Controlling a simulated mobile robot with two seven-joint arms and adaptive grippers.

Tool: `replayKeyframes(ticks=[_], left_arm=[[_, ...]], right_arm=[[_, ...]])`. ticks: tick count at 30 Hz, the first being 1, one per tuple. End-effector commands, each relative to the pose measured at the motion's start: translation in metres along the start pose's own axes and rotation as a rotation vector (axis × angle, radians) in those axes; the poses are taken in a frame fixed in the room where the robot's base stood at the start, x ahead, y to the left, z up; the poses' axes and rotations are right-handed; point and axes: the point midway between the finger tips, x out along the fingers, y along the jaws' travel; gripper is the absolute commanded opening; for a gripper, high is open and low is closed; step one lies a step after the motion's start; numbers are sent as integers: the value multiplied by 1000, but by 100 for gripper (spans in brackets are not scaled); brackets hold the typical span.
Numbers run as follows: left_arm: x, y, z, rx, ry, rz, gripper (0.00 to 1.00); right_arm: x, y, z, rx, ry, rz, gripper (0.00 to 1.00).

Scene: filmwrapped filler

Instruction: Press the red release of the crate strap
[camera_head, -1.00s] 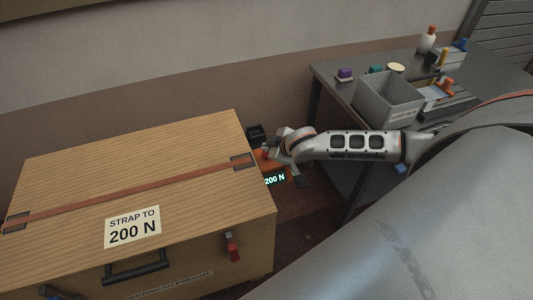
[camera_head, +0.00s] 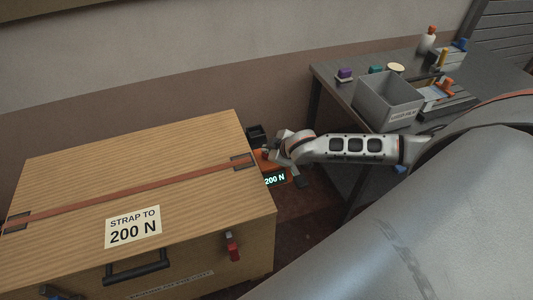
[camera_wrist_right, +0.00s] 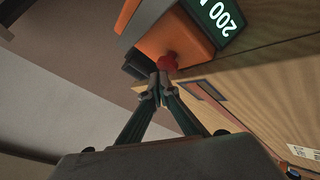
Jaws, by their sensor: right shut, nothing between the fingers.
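The wooden crate (camera_head: 70,180) has an orange strap (camera_head: 130,192) across its lid. An orange tensioner box (camera_wrist_right: 172,32) by its far right edge has a lit display (camera_head: 275,179) reading 200 N. The red release (camera_wrist_right: 167,62) is a small round knob on the box in the right wrist view. My right gripper (camera_wrist_right: 160,87) is shut and empty, its tips just by the red release; I cannot tell whether they touch it. In the head view the right gripper (camera_head: 270,154) is at the box, its tips hard to make out. My left gripper is not in view.
A label (camera_head: 133,227) on the lid reads "STRAP TO 200 N". The crate front has a black handle (camera_head: 138,270) and a red latch (camera_head: 233,250). A grey table (camera_head: 335,75) at the right holds a grey bin (camera_head: 385,103) and several small items.

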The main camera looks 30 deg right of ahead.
Motion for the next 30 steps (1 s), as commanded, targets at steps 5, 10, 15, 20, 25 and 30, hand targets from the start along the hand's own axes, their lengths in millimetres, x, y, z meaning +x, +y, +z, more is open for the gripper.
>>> replayKeyframes(ticks=[5, 10, 15, 20, 25, 30], left_arm=[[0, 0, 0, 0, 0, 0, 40], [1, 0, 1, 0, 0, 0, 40], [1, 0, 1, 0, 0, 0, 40], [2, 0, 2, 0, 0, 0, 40], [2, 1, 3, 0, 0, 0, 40], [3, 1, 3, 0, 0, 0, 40]], right_arm=[[1, 0, 0, 0, 0, 0, 0], [2, -1, 1, 0, 0, 0, 0], [3, -2, 2, 0, 0, 0, 0], [4, -3, 3, 0, 0, 0, 0], [6, -4, 4, 1, 0, -1, 0], [7, -6, 5, 0, 0, -1, 0]])
